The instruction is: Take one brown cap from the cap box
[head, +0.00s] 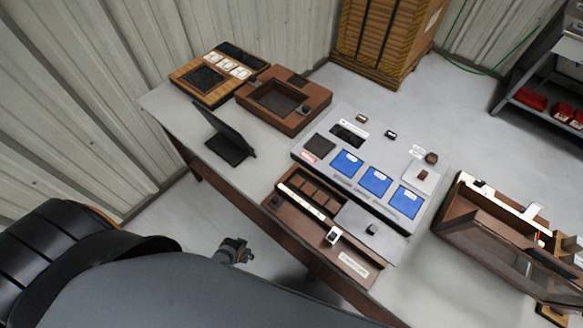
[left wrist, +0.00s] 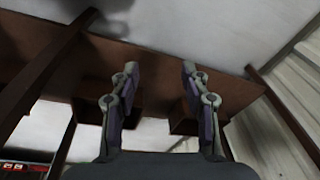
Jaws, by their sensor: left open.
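A brown tray with small compartments (head: 286,205) lies at the front edge of the table, with a pale strip across it. It may be the cap box, but no label is readable. The compartments look dark brown, and I cannot make out single caps in them. Small brown blocks (head: 431,158) sit on the grey panel behind it. My left gripper (head: 238,248) is off the table's front edge, left of the tray and apart from it. In the left wrist view its fingers (left wrist: 160,85) are spread and empty, facing the brown table structure. My right gripper is not in view.
The grey panel (head: 315,138) carries several blue squares. A black stand (head: 228,140), a brown open box (head: 310,112) and a wooden board (head: 190,78) stand on the table's left part. A brown case (head: 465,220) is at the right. Bare tabletop (head: 255,175) shows left of the tray.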

